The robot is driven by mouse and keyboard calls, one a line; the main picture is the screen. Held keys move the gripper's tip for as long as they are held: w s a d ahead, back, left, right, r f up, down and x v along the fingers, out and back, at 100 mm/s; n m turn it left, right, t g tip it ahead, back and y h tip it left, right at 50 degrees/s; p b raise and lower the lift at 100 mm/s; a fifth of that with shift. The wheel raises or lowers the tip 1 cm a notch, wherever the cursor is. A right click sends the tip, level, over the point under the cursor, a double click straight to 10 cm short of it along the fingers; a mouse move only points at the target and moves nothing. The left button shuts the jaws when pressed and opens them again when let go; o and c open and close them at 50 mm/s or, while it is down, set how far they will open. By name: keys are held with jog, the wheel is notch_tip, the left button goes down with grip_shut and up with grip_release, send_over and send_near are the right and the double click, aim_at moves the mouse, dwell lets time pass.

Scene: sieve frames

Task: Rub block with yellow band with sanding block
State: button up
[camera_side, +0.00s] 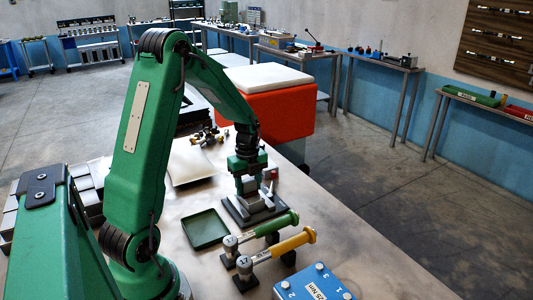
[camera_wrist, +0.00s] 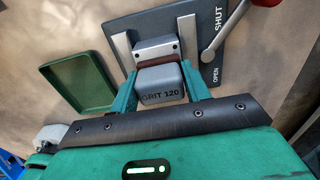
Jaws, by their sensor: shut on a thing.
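My gripper (camera_wrist: 160,82) is shut on the sanding block (camera_wrist: 161,92), a grey block marked GRIT 120 with a brown abrasive face at its far side. In the side view my gripper (camera_side: 250,183) is low over the dark fixture plate (camera_side: 236,213). In the wrist view a silver block-like piece (camera_wrist: 155,46) sits between two upright metal strips on that plate, just beyond the brown face. They look very close; I cannot tell if they touch. No yellow band shows on it. The fixture's red-ended lever (camera_wrist: 208,55) points up-right, nearer the SHUT mark than OPEN.
A shallow green tray (camera_side: 205,229) lies left of the fixture. Tools with a green handle (camera_side: 270,225) and a yellow handle (camera_side: 290,242) rest on stands in front. A blue box (camera_side: 313,285) is nearer the camera. A red bin (camera_side: 268,108) stands behind.

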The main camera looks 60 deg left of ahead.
aim_at(256, 201)
jog(key=shift+d, duration=2)
jog(key=shift+d+r, duration=0.15)
jog(key=shift+d, duration=0.05)
notch_tip(256, 201, up, 8)
